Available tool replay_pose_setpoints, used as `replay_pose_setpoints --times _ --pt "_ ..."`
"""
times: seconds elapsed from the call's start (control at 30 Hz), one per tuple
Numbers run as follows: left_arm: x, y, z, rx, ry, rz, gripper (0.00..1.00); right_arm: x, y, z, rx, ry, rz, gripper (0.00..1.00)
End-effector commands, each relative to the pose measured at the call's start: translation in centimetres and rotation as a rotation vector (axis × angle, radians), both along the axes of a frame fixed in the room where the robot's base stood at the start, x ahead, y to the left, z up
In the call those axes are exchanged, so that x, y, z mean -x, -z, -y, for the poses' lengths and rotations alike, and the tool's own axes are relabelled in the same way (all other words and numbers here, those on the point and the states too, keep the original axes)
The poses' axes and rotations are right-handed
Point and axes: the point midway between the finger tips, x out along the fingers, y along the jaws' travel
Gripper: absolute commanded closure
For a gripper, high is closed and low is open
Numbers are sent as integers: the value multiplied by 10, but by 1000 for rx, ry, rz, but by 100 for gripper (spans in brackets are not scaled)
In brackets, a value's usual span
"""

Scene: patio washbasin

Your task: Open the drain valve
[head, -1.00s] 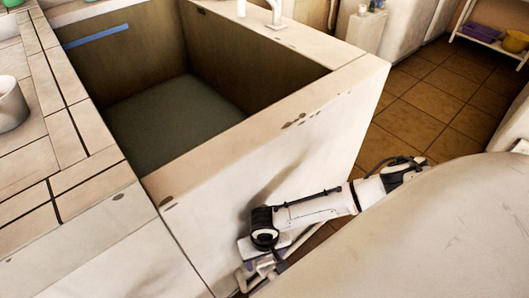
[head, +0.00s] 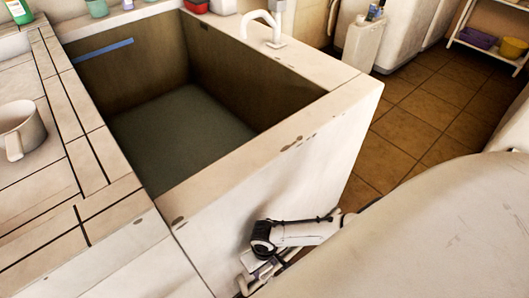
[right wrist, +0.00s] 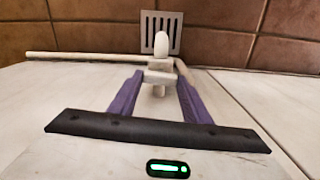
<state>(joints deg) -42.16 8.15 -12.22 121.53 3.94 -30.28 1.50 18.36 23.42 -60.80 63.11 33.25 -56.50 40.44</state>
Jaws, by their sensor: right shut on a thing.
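The washbasin (head: 310,165) is a pale block with a deep, dark hollow holding dull grey-green water or a floor of that colour; I cannot tell which. The drain valve (right wrist: 161,46) is a small pale fitting on a white pipe, low at the basin's front. My right gripper (right wrist: 159,77) has its purple fingers on both sides of the valve's pale handle and is shut on it. In the head view the right gripper (head: 262,271) is low against the front wall, with the valve mostly hidden. My left gripper is not in view.
A white pipe (right wrist: 85,56) runs sideways past the valve. A slotted drain grate (right wrist: 161,23) lies behind it, by brown tiles. A faucet (head: 272,28) stands on the back ledge. A white mug (head: 20,128) sits on the left counter. Tiled floor (head: 415,120) is open at the right.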

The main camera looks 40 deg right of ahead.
Motion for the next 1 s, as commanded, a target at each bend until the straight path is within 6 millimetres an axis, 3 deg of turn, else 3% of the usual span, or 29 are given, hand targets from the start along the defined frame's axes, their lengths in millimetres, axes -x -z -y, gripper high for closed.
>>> replay_pose_setpoints --times 0.2,0.47,0.5,0.6,0.87,1.0 --pt "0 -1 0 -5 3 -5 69 -2 -1 -1 -3 -101 4 79" --pt "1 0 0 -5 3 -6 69 -1 0 -1 -2 -108 2 79" --pt "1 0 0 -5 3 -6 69 -1 0 -1 -2 -108 2 55" --pt "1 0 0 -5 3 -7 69 -1 0 -1 -1 -107 1 38" --pt "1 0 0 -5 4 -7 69 1 0 0 -1 -105 -2 38" --pt "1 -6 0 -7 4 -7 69 1 -9 0 -1 -104 -1 38"
